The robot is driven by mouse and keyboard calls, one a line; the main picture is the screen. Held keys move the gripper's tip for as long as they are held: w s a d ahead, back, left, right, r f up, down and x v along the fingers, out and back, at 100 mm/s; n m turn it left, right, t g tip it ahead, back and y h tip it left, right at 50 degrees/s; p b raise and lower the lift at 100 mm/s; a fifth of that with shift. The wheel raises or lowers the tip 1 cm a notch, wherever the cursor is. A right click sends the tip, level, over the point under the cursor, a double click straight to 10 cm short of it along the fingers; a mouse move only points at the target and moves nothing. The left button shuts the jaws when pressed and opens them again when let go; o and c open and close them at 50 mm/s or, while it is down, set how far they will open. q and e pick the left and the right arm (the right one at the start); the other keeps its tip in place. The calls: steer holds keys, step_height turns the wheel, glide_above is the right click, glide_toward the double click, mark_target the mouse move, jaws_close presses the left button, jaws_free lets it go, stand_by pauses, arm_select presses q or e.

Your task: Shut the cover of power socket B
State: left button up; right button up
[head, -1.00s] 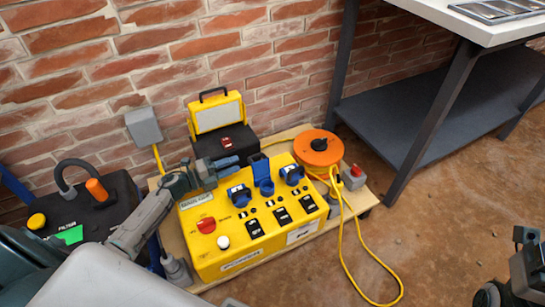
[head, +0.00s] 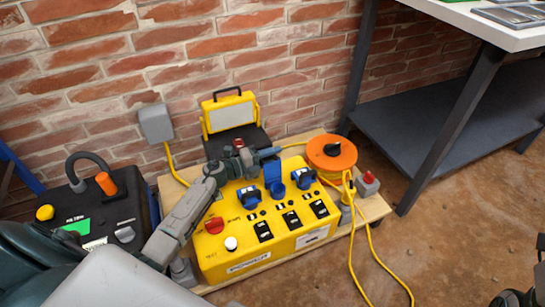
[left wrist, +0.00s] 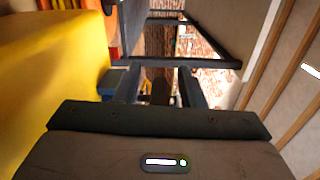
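The yellow power box (head: 225,265) stands on a wooden board, with three blue sockets in a row on top. The middle socket (head: 275,189) has its blue cover (head: 273,171) standing upright, open. The left socket (head: 249,196) and right socket (head: 303,178) have blue parts lying over them; the socket letters are too small to read. My left gripper (head: 268,154) is just behind the top of the raised cover; whether they touch I cannot tell. Its fingers (left wrist: 160,88) are apart with nothing visible between them. My right arm is only partly in view at the lower right corner.
An orange cable reel (head: 332,153) with yellow cable sits right of the sockets. A yellow-lidded case (head: 229,113) stands behind, against the brick wall. A grey box with a red button (head: 368,184) is at the board's right. A black filter unit (head: 110,205) is at left.

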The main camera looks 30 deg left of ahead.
mark_target(277, 160)
arm_select(q)
jaws_close()
steer(key=shift+s+d+r+m, duration=0.25)
steer(key=shift+s+d+m, duration=0.05)
steer(key=shift+m, duration=0.45)
steer(key=shift+s+d+r+m, duration=0.25)
steer(key=shift+m, duration=0.5)
steer(key=shift+s+d+r+m, duration=0.2)
steer(key=shift+s+d+m, duration=0.2)
steer(key=shift+m, duration=0.6)
steer(key=shift+s+d+r+m, duration=0.15)
steer(key=shift+s+d+m, duration=0.2)
steer(key=shift+m, duration=0.65)
steer(key=shift+d, duration=0.1)
jaws_free()
